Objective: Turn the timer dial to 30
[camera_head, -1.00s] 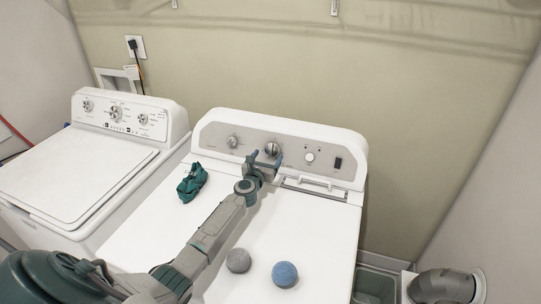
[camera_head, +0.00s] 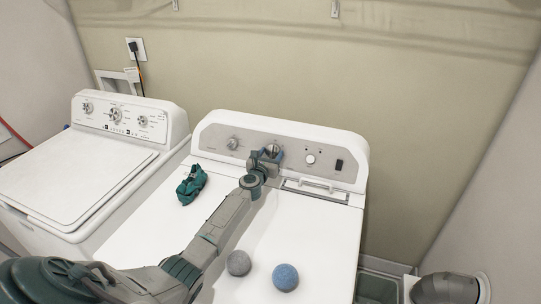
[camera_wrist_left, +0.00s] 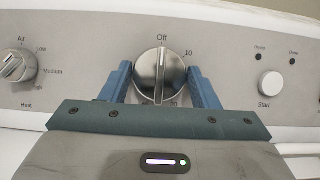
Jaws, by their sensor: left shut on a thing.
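The timer dial (camera_head: 273,149) is a round metallic knob in the middle of the dryer's back panel. In the left wrist view the dial (camera_wrist_left: 160,72) has its raised grip standing nearly upright, with its top just below the "Off" mark; "10" is printed to its upper right. My left gripper (camera_head: 269,155) is at the dial and hides part of it in the head view. In the wrist view its blue fingers (camera_wrist_left: 160,84) stand on both sides of the dial, shut on it. My right gripper is not in view.
A smaller knob (camera_head: 232,143) is left of the dial, and a start button (camera_head: 310,160) and dark switch (camera_head: 339,165) are right. A teal cloth (camera_head: 191,185), a grey ball (camera_head: 239,263) and a blue ball (camera_head: 285,277) lie on the dryer top. A washer (camera_head: 75,170) stands left.

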